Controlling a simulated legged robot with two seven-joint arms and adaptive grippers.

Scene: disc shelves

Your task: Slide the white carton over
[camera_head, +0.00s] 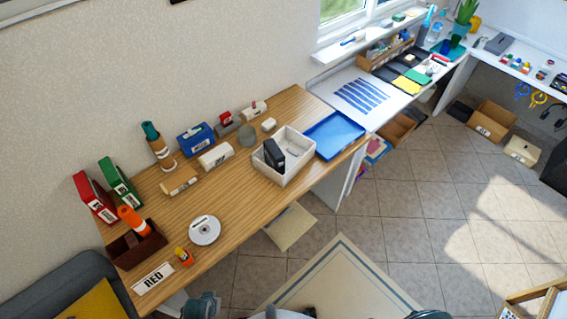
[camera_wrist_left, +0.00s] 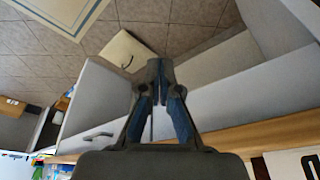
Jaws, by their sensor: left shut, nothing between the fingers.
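A white open-topped box (camera_head: 290,177) stands upright on the wooden table near its right end, with a black object (camera_head: 273,153) in it. It is the most carton-like white thing on the table; a smaller white block (camera_head: 215,155) lies to its left. My left gripper (camera_wrist_left: 159,65) is shut and empty in the left wrist view, near the table's wooden front edge (camera_wrist_left: 245,134) and apart from the box. In the head view only a grey part of my left arm shows at the bottom edge. My right gripper is not visible.
A blue tray (camera_head: 335,134) lies right of the white box. Bare wood lies in front of the box's left side.

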